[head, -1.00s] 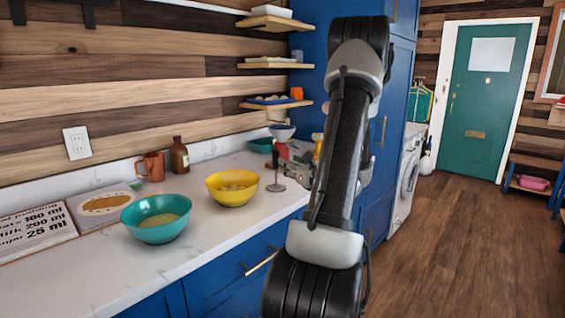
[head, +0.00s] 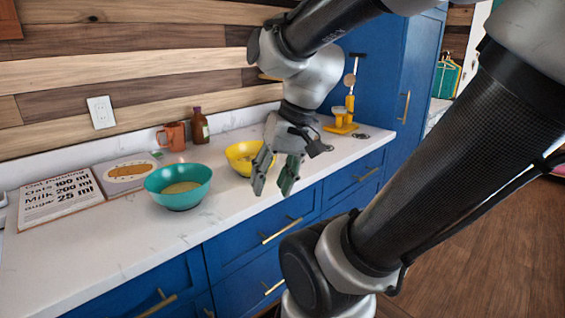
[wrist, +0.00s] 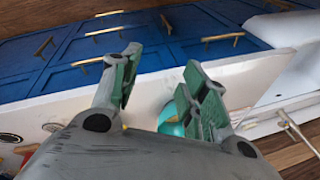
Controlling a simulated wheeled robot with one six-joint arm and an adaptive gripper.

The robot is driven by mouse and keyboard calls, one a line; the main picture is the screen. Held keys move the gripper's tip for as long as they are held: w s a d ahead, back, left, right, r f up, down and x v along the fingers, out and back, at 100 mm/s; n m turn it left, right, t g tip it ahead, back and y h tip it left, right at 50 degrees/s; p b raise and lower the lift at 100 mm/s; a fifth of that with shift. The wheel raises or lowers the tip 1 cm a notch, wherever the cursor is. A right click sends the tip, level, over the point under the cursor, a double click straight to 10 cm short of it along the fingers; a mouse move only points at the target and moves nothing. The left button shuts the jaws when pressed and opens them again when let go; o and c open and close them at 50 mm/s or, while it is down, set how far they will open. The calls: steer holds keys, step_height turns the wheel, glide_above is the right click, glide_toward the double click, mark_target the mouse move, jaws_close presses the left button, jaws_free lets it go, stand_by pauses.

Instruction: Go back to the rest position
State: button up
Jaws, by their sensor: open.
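My gripper (head: 275,172) hangs fingers down near the front edge of the white counter (head: 110,245), in front of the yellow bowl (head: 238,150) and partly hiding it. The gripper is open with nothing between its fingers. In the wrist view its two green-grey fingers (wrist: 160,92) stand apart, with the counter edge and blue drawers beyond. The teal bowl (head: 180,186) stands on the counter to the left of the gripper and holds something tan. A bit of teal also shows behind the right finger in the wrist view.
A recipe board (head: 62,198), an orange mug (head: 172,136) and a brown bottle (head: 200,126) stand along the wall. A yellow stand (head: 342,127) is at the counter's right end, by a tall blue cabinet (head: 375,65). The wooden floor (head: 480,250) at right is clear.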

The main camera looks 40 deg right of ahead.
steer(key=d+r+n+h, duration=0.1)
steer(key=d+r+n+t+h, duration=0.1)
steer(key=r+n, duration=0.1)
steer(key=shift+d+n+t, duration=0.3)
stand_by(1.1)
